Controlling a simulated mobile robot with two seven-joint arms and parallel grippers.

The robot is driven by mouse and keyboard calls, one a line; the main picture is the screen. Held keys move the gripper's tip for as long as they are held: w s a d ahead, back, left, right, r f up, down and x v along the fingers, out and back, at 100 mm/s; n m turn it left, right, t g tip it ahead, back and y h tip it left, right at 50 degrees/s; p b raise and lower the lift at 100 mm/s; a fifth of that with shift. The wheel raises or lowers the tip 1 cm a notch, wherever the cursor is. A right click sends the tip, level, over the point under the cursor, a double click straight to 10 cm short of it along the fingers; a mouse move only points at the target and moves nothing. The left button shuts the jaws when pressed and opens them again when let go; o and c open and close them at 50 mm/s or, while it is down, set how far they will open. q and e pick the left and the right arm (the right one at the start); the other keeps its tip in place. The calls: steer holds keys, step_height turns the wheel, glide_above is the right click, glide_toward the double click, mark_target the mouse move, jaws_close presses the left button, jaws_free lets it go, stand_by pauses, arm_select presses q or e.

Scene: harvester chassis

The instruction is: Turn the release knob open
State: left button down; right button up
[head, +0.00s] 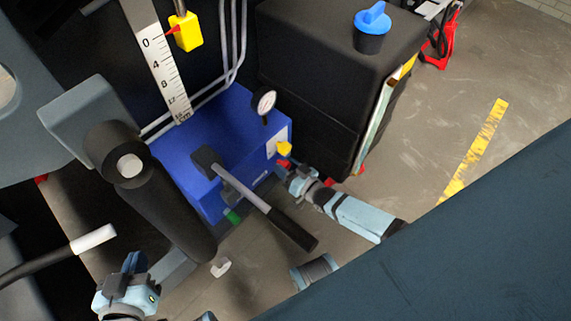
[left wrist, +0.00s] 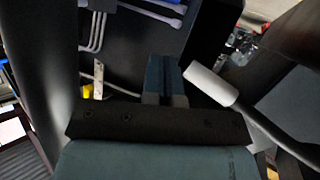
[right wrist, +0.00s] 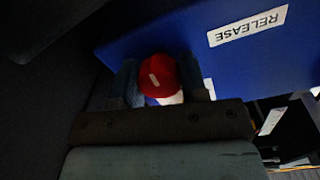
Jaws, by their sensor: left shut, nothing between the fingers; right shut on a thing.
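The release knob (right wrist: 158,77) is red with a short white mark on its face, tilted a little off vertical in the right wrist view. It sits at the blue block (right wrist: 140,45), beside the white RELEASE label (right wrist: 248,25). In the head view only a bit of red (head: 283,164) shows at the block's right corner, mostly hidden by my gripper. My right gripper (head: 290,171) is shut on the knob, one finger on each side of it. My left gripper (head: 134,262) is shut and empty at the lower left, away from the block.
A pressure gauge (head: 264,103), a yellow part (head: 284,149) and a black-handled lever (head: 265,207) are on or at the blue block. A dark tank with a blue cap (head: 373,17) stands behind. A white-ended lever (head: 92,238) is near my left gripper.

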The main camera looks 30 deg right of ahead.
steer(key=shift+n, duration=0.5)
arm_select(q)
steer(key=shift+s+a+f, duration=0.25)
steer(key=shift+s+f, duration=0.15)
steer(key=shift+f, duration=0.35)
arm_select(e)
steer(key=o, duration=0.9)
arm_select(q)
steer(key=shift+w+r, duration=0.15)
steer(key=shift+r, duration=0.2)
arm_select(e)
steer(key=shift+s, duration=0.15)
arm_select(q)
steer(key=a+f+g+p, duration=0.1)
steer(key=p, duration=0.1)
steer(key=shift+s+y+p, duration=0.35)
steer(key=shift+y+p, duration=0.05)
arm_select(e)
steer(key=v, duration=1.3)
steer(key=shift+s, duration=0.25)
